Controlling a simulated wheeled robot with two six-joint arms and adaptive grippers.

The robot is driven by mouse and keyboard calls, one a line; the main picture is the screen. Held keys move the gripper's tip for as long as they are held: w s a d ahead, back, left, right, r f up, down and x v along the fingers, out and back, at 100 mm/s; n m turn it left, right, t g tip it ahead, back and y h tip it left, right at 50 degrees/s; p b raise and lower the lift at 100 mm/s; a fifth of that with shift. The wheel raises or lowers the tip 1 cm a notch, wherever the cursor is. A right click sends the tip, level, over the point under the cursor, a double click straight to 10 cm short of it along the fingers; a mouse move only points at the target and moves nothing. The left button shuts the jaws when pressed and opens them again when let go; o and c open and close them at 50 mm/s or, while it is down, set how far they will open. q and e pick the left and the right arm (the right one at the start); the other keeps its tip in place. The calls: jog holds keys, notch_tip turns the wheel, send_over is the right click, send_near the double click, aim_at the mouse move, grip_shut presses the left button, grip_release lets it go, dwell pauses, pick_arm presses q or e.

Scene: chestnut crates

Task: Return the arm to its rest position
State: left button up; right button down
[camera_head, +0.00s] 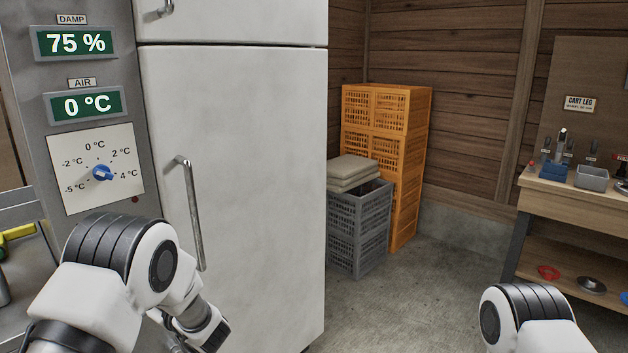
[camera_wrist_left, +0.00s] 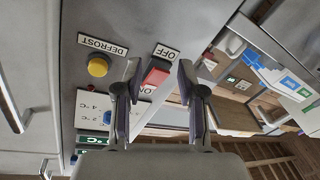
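My left arm (camera_head: 120,270) reaches in at the lower left of the head view, in front of the grey control panel (camera_head: 95,140) and the white cabinet door (camera_head: 240,180). My left gripper (camera_wrist_left: 160,72) shows in the left wrist view with its two fingers apart and nothing held. A red switch (camera_wrist_left: 157,74) marked OFF and ON appears in the gap between the fingertips; I cannot tell how far off it is. My right arm (camera_head: 525,318) shows only as a link at the lower right of the head view; its gripper is out of view.
A blue knob (camera_head: 103,173) sits on the dial, under displays reading 75 % and 0 °C. A yellow DEFROST button (camera_wrist_left: 98,66) is beside the switch. The door handle (camera_head: 191,215) sticks out near my left arm. Grey crate (camera_head: 357,235), orange crates (camera_head: 410,160) and workbench (camera_head: 590,208) stand beyond clear floor.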

pick_arm(q)
jog(key=s+d+f+m+g+h+p, duration=0.1)
jog(key=s+f+m+h+p, duration=0.1)
jog(key=s+f+m+h, duration=0.45)
jog(key=s+d+f+m+h+p, duration=0.1)
jog(key=s+f+m, duration=0.2)
jog(key=s+f, duration=0.75)
jog(key=s+d+f+m+g+h, duration=0.2)
jog(key=s+d+f, duration=0.1)
jog(key=s, duration=0.5)
jog(key=s+d+f+m+g+h, duration=0.2)
jog(key=s+d+g+h, duration=0.1)
jog(key=s, duration=0.5)
jog(key=s+d+f+m+g+h, duration=0.3)
jog(key=s+d, duration=0.2)
jog(key=s, duration=0.3)
jog(key=shift+d+f+p, duration=0.2)
jog(key=shift+f+p, duration=0.15)
jog(key=shift+p, duration=0.05)
pick_arm(e)
notch_tip(320, 180, up, 5)
jog(key=shift+r, duration=0.15)
